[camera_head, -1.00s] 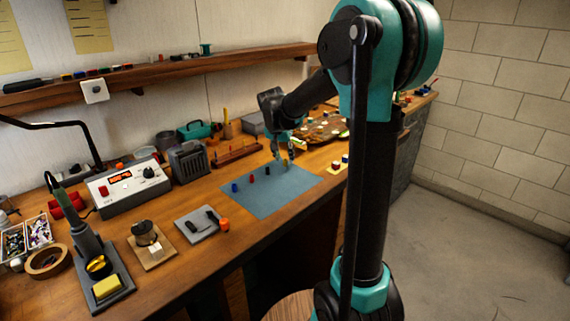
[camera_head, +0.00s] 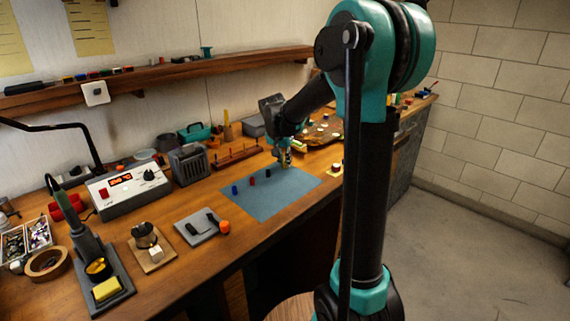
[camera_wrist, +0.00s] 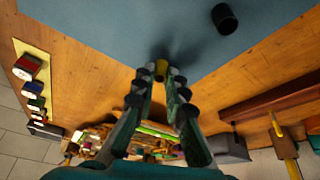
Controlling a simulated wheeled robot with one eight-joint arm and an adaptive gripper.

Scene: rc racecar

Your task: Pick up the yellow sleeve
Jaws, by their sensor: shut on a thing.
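The yellow sleeve (camera_wrist: 161,69) is a small yellow cylinder between my fingertips in the wrist view, over the edge of the blue mat (camera_wrist: 120,30). My gripper (camera_wrist: 160,77) is shut on it; it also shows in the head view (camera_head: 284,159), pointing down at the mat's far right part. I cannot tell whether the sleeve touches the mat or hangs just above it. A black sleeve (camera_wrist: 224,18) stands on the mat, apart from my fingers.
A blue sleeve (camera_head: 235,190) and a red sleeve (camera_head: 252,181) stand on the mat left of my gripper. A wooden rack with pegs (camera_head: 238,157) lies behind it. A yellow strip with small parts (camera_wrist: 30,80) lies left in the wrist view. The mat's front is clear.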

